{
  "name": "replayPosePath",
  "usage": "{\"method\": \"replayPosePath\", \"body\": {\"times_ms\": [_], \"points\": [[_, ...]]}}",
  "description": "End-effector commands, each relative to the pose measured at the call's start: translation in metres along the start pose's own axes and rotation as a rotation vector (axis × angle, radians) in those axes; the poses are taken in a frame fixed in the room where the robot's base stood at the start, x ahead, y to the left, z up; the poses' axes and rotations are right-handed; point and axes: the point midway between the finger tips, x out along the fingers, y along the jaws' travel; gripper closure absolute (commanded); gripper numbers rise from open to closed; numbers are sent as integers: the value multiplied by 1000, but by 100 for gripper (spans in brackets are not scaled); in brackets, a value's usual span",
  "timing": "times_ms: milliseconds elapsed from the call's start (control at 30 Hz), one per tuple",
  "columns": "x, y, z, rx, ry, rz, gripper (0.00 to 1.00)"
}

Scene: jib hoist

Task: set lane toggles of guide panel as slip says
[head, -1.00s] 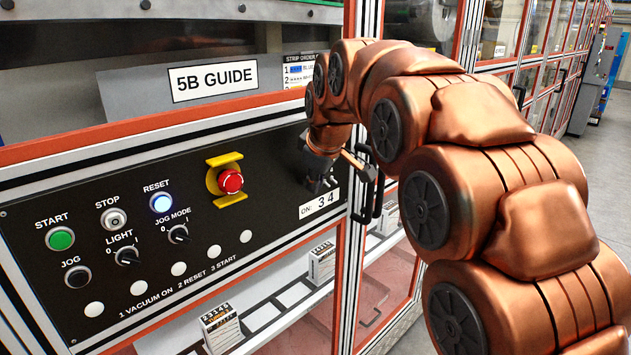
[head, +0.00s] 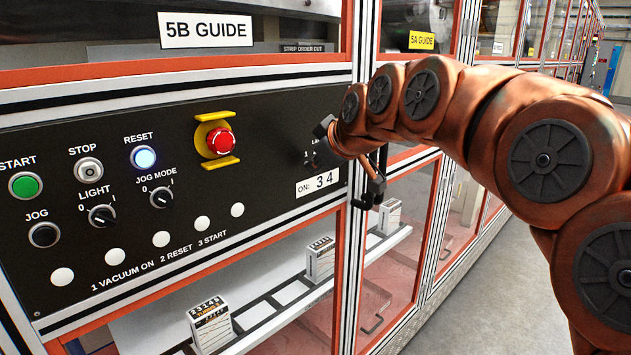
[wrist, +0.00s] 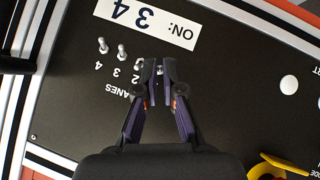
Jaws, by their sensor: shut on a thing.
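The black guide panel (head: 90,260) carries a row of small lane toggles at its right end. The slip (head: 318,182) below the row reads "ON: 3 4"; it shows upside down in the wrist view (wrist: 148,22). There, the metal lever of lane 4 (wrist: 103,45) and that of lane 3 (wrist: 122,50) stand clear, both leaning toward the slip. Lane 2's lever (wrist: 138,67) is partly hidden beside a finger. My gripper (wrist: 159,70) is at the panel beyond lane 2, at lane 1's place, its fingertips shut on a toggle they hide.
A red emergency stop (head: 221,142) with yellow guard is left of the toggles. Knobs and buttons, including a lit reset button (head: 143,158), fill the panel's left. A black door handle (head: 368,190) is just right of the panel. Small cartons (head: 320,258) stand on a shelf below.

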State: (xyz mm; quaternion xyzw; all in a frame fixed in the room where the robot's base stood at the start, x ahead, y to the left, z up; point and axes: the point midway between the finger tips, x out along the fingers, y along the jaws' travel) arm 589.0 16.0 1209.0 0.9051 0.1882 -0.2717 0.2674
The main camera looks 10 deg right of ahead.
Motion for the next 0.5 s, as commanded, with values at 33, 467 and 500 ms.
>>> {"method": "replayPosePath", "body": {"times_ms": [33,467,500], "points": [[6,-6,8,10,36,8,100],[10,-8,15,70,288,95,100],[10,-8,15,74,306,101,100]]}}
